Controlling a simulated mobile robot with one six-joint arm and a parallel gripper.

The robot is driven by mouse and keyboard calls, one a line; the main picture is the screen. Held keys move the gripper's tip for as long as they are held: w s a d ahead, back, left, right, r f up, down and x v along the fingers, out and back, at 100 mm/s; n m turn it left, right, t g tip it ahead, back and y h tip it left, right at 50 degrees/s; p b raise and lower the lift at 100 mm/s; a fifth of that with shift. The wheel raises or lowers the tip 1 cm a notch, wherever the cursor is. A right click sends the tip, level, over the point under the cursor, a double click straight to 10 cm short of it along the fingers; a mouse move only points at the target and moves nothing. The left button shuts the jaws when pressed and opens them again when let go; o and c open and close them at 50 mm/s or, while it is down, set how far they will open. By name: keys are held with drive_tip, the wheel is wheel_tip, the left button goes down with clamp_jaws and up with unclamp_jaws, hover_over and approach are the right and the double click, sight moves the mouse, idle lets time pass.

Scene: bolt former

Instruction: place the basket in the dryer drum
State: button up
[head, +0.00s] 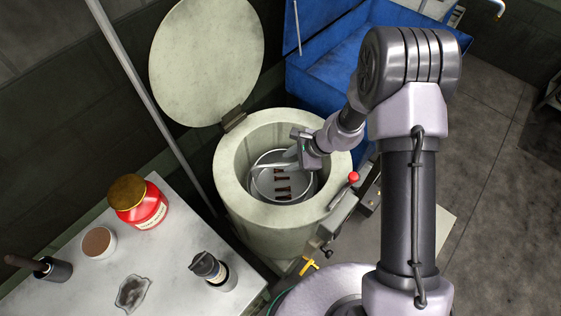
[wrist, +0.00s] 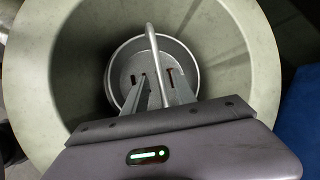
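The dryer drum (head: 233,190) is a cream round tub, open at the top; its wall also shows in the wrist view (wrist: 235,65). The basket (head: 256,185) is a round grey metal pan with a bar handle (head: 270,165). In the wrist view the basket (wrist: 116,72) lies beyond my fingers. My gripper (head: 299,158) reaches down into the drum from the right, its fingers on either side of the handle (wrist: 151,45). Whether they press on it, and whether the basket rests on the drum's floor, I cannot tell.
The drum's round lid (head: 207,60) stands open behind it. A blue bin (head: 330,65) stands behind right.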

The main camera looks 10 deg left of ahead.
drive_tip(key=s+d+r+n+t, duration=0.1)
drive_tip(key=s+d+r+n, duration=0.15)
drive_tip(key=r, duration=0.95)
drive_tip(key=s+d+r+n+t, duration=0.1)
drive_tip(key=d+r+n, duration=0.15)
drive_tip(key=r, duration=0.95)
drive_tip(key=s+d+r+n+t+h, duration=0.1)
drive_tip(key=s+d+r+n+h, duration=0.1)
drive_tip(key=s+d+r, duration=0.3)
drive_tip(key=s+d+r+n+t+h, duration=0.1)
drive_tip(key=s+d+r, duration=0.5)
drive_tip(key=s, duration=0.6)
drive_tip(key=shift+s+r+n+t+h+p, duration=0.45)
drive_tip(key=shift+r+n+h, duration=0.2)
drive_tip(key=shift+n, duration=0.35)
drive_tip(key=shift+d, duration=0.1)
wheel_tip(320, 180, down, 2)
drive_tip(key=shift+b, duration=1.05)
